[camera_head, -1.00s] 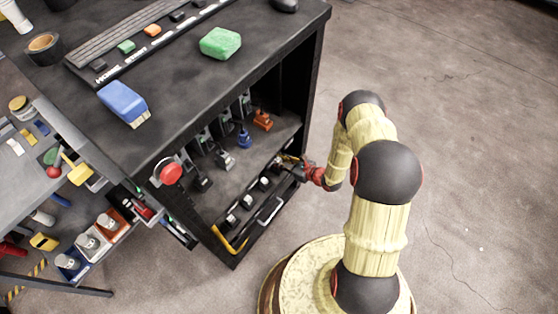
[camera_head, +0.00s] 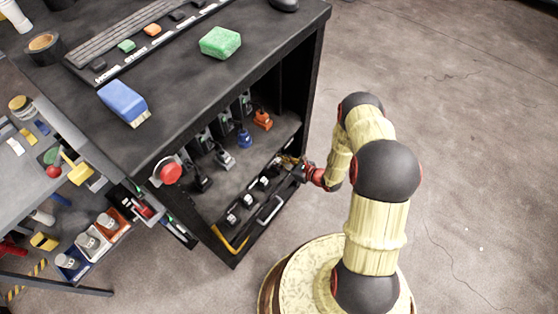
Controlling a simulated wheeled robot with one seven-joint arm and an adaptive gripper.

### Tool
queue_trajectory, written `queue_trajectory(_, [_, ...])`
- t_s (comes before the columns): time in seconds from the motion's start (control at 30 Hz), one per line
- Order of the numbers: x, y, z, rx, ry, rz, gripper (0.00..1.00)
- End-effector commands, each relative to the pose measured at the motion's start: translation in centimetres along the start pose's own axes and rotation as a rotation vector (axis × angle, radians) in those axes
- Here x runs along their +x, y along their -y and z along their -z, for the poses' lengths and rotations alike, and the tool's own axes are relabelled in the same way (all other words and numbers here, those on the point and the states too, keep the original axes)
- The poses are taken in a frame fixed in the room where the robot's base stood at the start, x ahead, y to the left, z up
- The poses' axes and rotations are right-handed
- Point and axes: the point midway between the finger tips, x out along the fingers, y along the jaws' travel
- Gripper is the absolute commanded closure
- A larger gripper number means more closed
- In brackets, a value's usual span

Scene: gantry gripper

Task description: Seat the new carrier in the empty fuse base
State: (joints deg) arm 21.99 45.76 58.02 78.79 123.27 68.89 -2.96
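My gripper (camera_head: 296,168) is at the right end of the low open bay in the black cabinet. Its dark fingers are small and partly lost against the dark cabinet, so I cannot tell if they are open or shut, or hold anything. A row of small black-and-white fittings (camera_head: 248,200) runs along the low front rail, just left of the gripper; they may be fuse holders. I cannot make out which base is empty, nor pick out the new carrier for certain. Small metallic or yellowish detail shows at the fingertips, too small to identify.
Inside the bay stand an orange (camera_head: 262,120), a blue (camera_head: 243,139) and a grey piece (camera_head: 225,159). A yellow-and-black handle (camera_head: 235,245) lies at the lower left. Floor to the right is clear.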

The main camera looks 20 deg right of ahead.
Motion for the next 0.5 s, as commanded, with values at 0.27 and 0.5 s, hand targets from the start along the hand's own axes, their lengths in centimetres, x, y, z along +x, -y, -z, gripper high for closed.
queue_trajectory(0.27, [0.25, -0.02, 0.63, 0.0, 0.0, 0.0, 1.0])
queue_trajectory(0.5, [0.46, -0.01, 1.1, 0.0, 0.0, 0.0, 1.0])
